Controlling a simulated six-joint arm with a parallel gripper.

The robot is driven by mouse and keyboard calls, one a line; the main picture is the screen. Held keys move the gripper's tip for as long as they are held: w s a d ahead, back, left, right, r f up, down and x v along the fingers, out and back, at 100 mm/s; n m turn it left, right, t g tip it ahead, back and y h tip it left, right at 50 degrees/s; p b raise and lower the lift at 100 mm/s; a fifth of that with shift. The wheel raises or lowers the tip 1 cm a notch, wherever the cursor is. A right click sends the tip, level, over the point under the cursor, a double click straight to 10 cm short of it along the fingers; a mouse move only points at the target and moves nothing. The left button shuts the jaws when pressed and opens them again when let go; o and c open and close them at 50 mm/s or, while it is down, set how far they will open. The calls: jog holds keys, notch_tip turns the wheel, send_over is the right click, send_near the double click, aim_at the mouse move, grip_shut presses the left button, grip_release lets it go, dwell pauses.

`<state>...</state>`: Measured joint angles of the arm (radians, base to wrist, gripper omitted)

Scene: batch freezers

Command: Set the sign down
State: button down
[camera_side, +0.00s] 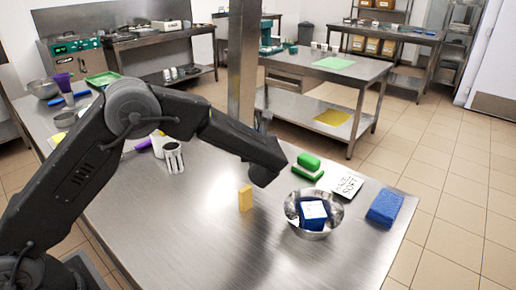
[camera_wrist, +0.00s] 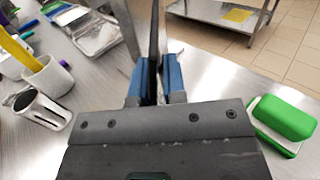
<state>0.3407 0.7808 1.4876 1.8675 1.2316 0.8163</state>
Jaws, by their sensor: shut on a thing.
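A white card sign (camera_side: 345,184) with dark hand-lettering lies on the steel table, right of my arm's end in the side view. The wrist view does not show its lettered face. My gripper (camera_wrist: 155,78) points towards the back of the room, with its blue fingers close together. They are shut on a thin, dark upright thing (camera_wrist: 155,40) seen edge-on; I cannot tell what it is. In the side view my arm largely hides the fingers.
A steel bowl (camera_side: 293,212) holds a blue-and-white block (camera_side: 314,213). A yellow block (camera_side: 245,198), a green-topped block (camera_side: 308,162) and a blue sponge (camera_side: 385,208) stand nearby. A metal can (camera_side: 173,158) is at left. The front middle of the table is clear.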

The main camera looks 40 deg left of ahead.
jog(key=shift+d+f, duration=0.15)
jog(key=shift+f, duration=1.9)
jog(key=shift+f, duration=0.35)
jog(key=shift+f, duration=0.25)
jog(key=c, duration=1.2)
grip_release()
jog(key=shift+r, duration=0.2)
jog(key=shift+s+d+r, duration=0.2)
jog(key=shift+s+d, duration=0.3)
jog(key=shift+d, duration=0.1)
jog(key=shift+s+d+r, duration=0.2)
jog(key=shift+s+d, duration=0.3)
jog(key=shift+d, duration=0.05)
notch_tip(320, 180, up, 7)
jog(key=shift+a+r, duration=0.1)
jog(key=shift+a, duration=0.05)
